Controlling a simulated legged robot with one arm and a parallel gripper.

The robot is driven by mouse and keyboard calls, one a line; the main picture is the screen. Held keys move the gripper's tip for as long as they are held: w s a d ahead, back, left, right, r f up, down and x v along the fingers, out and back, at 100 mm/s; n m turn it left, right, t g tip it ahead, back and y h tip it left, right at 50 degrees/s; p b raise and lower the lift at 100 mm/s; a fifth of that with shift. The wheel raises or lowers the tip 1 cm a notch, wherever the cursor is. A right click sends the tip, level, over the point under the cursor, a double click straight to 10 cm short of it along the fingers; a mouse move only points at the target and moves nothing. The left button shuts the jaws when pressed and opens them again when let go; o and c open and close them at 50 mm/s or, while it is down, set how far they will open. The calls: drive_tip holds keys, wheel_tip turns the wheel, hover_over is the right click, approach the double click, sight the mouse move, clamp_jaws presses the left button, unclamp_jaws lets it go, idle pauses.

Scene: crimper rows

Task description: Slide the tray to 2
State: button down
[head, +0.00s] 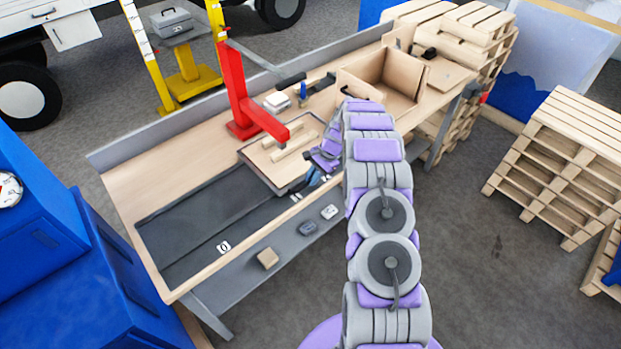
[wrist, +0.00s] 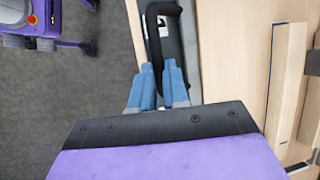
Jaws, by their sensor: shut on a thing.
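The tray (head: 262,158) is a light wooden board with raised wooden strips. It sits on the dark recessed track (head: 205,212) of the workbench, under the arm of a red press (head: 240,95). My gripper (head: 314,178) is at the tray's near right side. In the wrist view, its blue fingers (wrist: 159,75) are shut on a black looped handle (wrist: 164,9) beside the pale wood of the tray (wrist: 232,60). A 0 mark (head: 223,247) shows on the track's left part. I cannot make out a 2 mark; my arm hides part of the track's right side.
An open wooden box (head: 372,80) stands at the bench's right end. The track left of the tray is clear. Pallets (head: 565,150) stand at right, and blue cabinets (head: 75,260) at left.

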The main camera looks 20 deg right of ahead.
drive_tip(key=c, duration=1.1)
unclamp_jaws()
drive_tip(key=p+v, duration=0.1)
drive_tip(key=v, duration=1.6)
drive_tip(key=shift+d+r, duration=0.1)
